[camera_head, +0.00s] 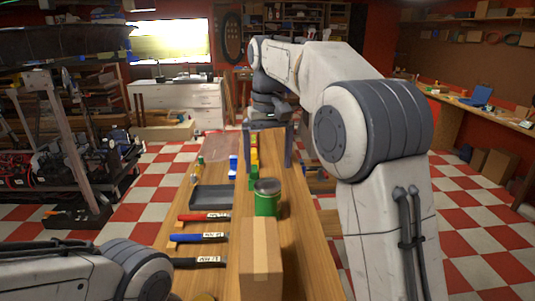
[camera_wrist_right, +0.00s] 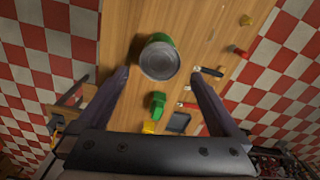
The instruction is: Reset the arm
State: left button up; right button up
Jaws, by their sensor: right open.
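My right arm reaches in from the right and bends down over the wooden table. Its gripper (camera_head: 267,152) is open and empty, fingers pointing down, over the far part of the table. In the right wrist view the open right gripper (camera_wrist_right: 160,74) frames a green can with a grey top (camera_wrist_right: 160,60); the can lies beyond the fingertips and is not held. In the head view the green can (camera_head: 265,204) stands upright, nearer than the gripper. My left arm shows at the lower left; its gripper is out of view.
A cardboard box (camera_head: 261,262) stands at the near edge. Red-, blue- and black-handled tools (camera_head: 203,237) lie to its left, with a dark tray (camera_head: 192,198) behind them. Small green (camera_wrist_right: 158,104) and yellow blocks lie near the can. Shelving stands left, a workbench right.

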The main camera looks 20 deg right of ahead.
jog(key=shift+r, duration=0.8)
